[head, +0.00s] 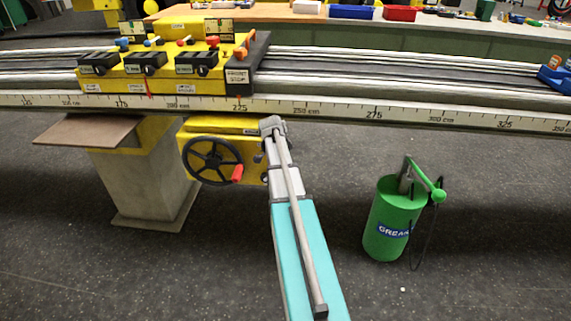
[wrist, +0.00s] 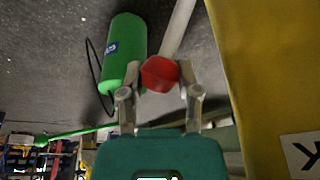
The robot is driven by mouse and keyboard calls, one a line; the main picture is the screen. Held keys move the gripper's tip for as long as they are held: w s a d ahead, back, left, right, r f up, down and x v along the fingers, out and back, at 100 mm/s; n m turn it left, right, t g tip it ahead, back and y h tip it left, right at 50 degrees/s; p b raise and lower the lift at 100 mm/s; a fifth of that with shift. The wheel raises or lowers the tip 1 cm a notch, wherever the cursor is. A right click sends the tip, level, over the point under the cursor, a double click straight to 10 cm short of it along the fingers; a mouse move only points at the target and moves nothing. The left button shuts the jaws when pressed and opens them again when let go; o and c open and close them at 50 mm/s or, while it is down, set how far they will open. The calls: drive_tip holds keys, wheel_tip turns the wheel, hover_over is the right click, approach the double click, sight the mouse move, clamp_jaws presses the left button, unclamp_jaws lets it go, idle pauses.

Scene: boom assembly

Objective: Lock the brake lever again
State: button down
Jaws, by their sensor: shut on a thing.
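In the wrist view, a red knob (wrist: 160,73) sits between the two fingers of my gripper (wrist: 160,86), which is shut on it. A pale grey rod (wrist: 178,28) runs from the knob towards the top of the picture, so this looks like the brake lever. A yellow housing (wrist: 258,75) stands close on the right of it, with part of a white label. In the head view, the yellow housing (head: 192,125) hangs under the rail and carries a black handwheel (head: 212,161) with a red handle. My gripper and the red knob cannot be made out there.
A green grease pump (head: 393,225) with a black hose stands on the floor to the right; it also shows in the wrist view (wrist: 123,52). A long rail with a scale (head: 400,114) crosses above. A grey pillar (head: 142,185) stands left. Floor between is open.

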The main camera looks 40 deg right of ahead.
drive_tip(key=shift+w+a, duration=0.15)
drive_tip(key=shift+c, duration=1.5)
unclamp_jaws()
drive_tip(key=shift+f, duration=0.1)
